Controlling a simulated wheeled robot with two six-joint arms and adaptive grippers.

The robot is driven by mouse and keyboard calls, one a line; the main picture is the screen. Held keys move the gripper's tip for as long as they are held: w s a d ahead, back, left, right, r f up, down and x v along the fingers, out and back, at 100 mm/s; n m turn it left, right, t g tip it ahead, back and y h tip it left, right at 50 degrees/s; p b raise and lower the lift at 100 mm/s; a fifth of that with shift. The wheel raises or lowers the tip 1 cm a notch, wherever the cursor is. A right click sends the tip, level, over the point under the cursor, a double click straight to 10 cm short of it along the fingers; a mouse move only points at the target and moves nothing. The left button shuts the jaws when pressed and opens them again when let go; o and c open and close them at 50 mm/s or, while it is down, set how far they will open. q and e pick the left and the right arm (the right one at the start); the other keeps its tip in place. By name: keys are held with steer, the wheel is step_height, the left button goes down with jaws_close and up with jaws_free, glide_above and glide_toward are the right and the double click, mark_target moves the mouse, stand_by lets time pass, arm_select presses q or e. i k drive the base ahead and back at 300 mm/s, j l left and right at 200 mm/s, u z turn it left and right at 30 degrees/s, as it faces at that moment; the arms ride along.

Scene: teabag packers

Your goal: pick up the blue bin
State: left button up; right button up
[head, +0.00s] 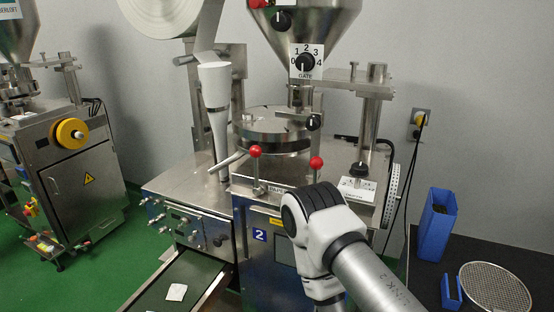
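A tall blue bin (434,234) stands upright on the dark surface at the right, beside the packing machine. Its top is open and its inside looks dark; I cannot tell what it holds. A smaller blue piece (452,293) is in front of it, near the lower edge; I cannot tell whether it is a second bin. One of my arms, grey and white, comes in from the bottom right and bends in front of the machine, left of the tall bin and apart from it. Neither gripper shows.
A round mesh tray (497,288) lies right of the bin. The steel packing machine (200,180) fills the middle, with red-knobbed levers and a chute (180,285) bearing a white teabag (177,292). A black cable hangs from the wall socket (419,118) behind. Another machine (85,175) stands left.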

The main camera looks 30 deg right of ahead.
mark_target(439, 216)
steer(key=z, duration=1.9)
